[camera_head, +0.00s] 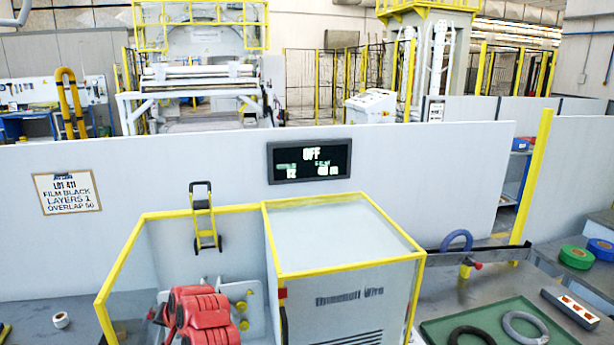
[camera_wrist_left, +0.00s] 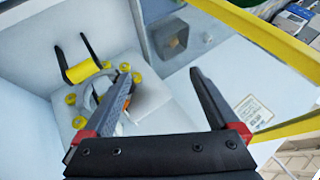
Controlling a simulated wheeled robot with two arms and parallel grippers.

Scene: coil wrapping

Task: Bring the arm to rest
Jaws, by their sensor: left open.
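My left gripper (camera_wrist_left: 159,74) is open, its two dark fingers spread with red blocks at their bases. Nothing is clearly held between them. In the head view the red end of my left arm (camera_head: 203,312) is inside the yellow-edged enclosure (camera_head: 185,211), in front of a pale plate with yellow rollers. The left wrist view shows a grey ring (camera_wrist_left: 91,97) with yellow rollers (camera_wrist_left: 78,122) around it, partly hidden by the left finger. A yellow cylinder (camera_wrist_left: 82,71) sits between black prongs beside it. My right gripper is not in view.
A pale cabinet (camera_head: 340,235) stands right of the enclosure. A green tray (camera_head: 440,325) holds a black ring (camera_head: 471,336) and a grey ring (camera_head: 525,326). A blue ring (camera_head: 457,239) stands behind it. Green (camera_head: 577,257) and blue rolls are far right. The wall display (camera_head: 309,160) reads OFF.

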